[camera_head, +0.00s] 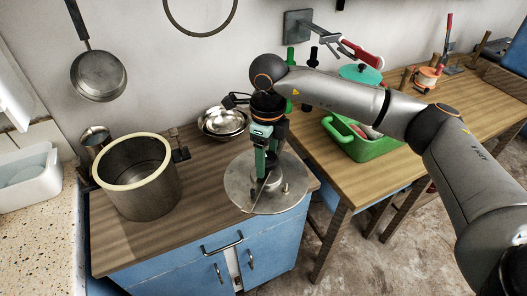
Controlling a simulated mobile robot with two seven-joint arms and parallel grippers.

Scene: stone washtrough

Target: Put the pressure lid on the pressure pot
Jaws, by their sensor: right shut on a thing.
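The pressure pot (147,189) stands upright on the wooden cabinet top at the left. It is a grey metal pot with a pale rim, and its mouth is open. The pressure lid (240,185) is a flat round metal disc with small fittings on top. My right gripper (263,172) points down over the lid and is shut on it; the fingertips partly hide the grip. The lid is to the right of the pot, apart from it, over the right part of the cabinet top. Whether the lid touches the surface is unclear. My left gripper is not in view.
Metal bowls (224,122) sit behind, near the wall, and a small metal vessel (95,138) stands behind the pot. A green crate (367,149) is on the wooden table at the right. A white basin (30,181) stands at the left. The top between pot and lid is clear.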

